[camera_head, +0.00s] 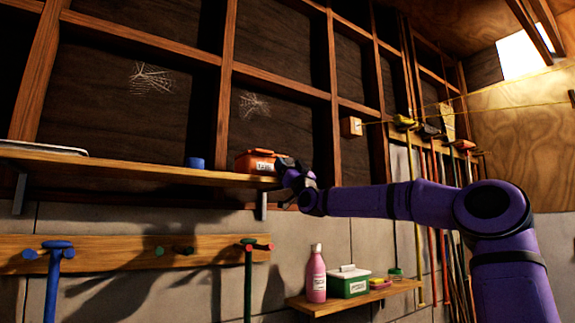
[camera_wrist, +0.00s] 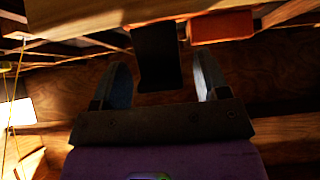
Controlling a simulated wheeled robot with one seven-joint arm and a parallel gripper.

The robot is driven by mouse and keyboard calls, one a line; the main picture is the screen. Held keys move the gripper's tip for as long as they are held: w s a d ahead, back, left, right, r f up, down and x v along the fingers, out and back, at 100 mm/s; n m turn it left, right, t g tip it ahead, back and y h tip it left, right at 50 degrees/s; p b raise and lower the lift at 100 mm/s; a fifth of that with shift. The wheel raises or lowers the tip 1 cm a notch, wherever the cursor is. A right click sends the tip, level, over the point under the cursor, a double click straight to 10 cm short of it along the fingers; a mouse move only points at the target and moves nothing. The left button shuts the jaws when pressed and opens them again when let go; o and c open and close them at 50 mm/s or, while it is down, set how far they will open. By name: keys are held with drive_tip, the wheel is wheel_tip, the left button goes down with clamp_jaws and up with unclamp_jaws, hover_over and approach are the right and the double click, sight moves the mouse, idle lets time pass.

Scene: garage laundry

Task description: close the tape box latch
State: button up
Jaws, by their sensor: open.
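An orange box (camera_head: 256,161) with a white label, which I take to be the tape box, sits on the long upper wooden shelf near its right end. Its lettering is too small to read surely, and its latch cannot be made out. My gripper (camera_head: 284,167) is at the right end of the box, very close to it; I cannot tell whether they touch. In the wrist view my gripper (camera_wrist: 162,70) is open, with nothing seen clasped between its fingers. An orange surface, likely the box (camera_wrist: 222,27), shows beyond the right finger. A dark upright piece lies between the fingers.
The upper shelf (camera_head: 130,169) also holds a blue item (camera_head: 195,162) and a pale flat item (camera_head: 40,149). A lower shelf (camera_head: 350,299) holds a pink bottle (camera_head: 316,275) and a green box with a white lid (camera_head: 348,284). Tools hang from the peg board (camera_head: 120,252).

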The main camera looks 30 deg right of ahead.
drive_tip(key=shift+w+r, duration=0.45)
drive_tip(key=shift+w, duration=0.05)
drive_tip(key=c, duration=0.9)
drive_tip(key=shift+r+g, duration=0.15)
drive_tip(key=shift+g, duration=0.15)
drive_tip(key=g, duration=0.1)
drive_tip(key=r+g, duration=0.1)
drive_tip(key=g, duration=0.1)
drive_tip(key=shift+w, duration=0.2)
drive_tip(key=shift+w+r+g, duration=0.25)
drive_tip(key=shift+g, duration=0.75)
drive_tip(key=shift+w+r+g, duration=0.25)
drive_tip(key=shift+g, duration=0.75)
